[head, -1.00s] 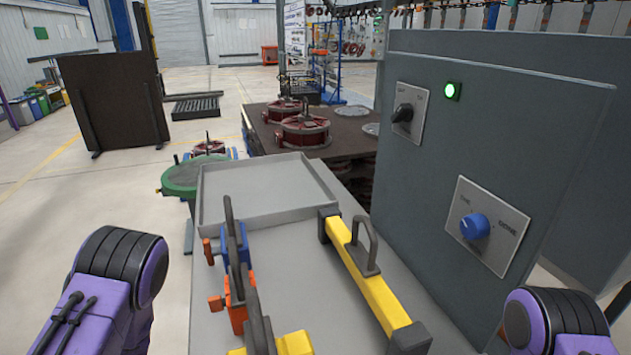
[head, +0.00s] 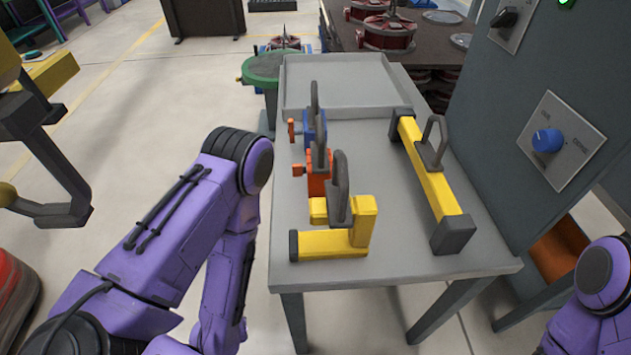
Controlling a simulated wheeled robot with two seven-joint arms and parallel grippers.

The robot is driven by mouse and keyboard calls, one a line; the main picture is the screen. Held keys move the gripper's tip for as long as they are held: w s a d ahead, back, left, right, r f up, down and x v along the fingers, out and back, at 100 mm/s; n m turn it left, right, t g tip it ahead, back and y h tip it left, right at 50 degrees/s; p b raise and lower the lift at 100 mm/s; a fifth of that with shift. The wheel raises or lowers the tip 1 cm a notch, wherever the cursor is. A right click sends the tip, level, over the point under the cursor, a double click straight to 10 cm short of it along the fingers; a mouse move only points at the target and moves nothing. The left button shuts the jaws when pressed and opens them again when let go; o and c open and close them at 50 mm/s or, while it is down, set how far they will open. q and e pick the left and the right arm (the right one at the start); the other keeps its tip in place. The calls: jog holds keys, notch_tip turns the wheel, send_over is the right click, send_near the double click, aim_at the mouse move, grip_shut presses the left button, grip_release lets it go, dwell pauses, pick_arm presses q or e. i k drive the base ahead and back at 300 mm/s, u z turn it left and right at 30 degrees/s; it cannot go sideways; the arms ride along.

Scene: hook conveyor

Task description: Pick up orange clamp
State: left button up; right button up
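The orange clamp (head: 319,176) stands on the grey table (head: 400,247), left of its middle. It sits between the blue clamp (head: 315,126) behind it and the yellow clamp (head: 334,236) in front, which partly hides it. Dark upright handles rise beside these clamps. My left arm comes in from the lower left, beside the table's left edge, and its gripper is not in view. Part of my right arm shows at the right edge, and its gripper is out of view too.
A long yellow bar with a dark handle (head: 433,176) lies on the table's right side. A grey tray (head: 347,107) is at the table's back. A grey control cabinet (head: 546,80) with a blue knob stands at the right.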

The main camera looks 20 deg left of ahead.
aim_at(320, 155)
jog(key=k, duration=0.7)
jog(key=z, duration=1.4)
jog(key=k, duration=0.85)
jog(key=u, duration=1.05)
jog(key=i, duration=0.5)
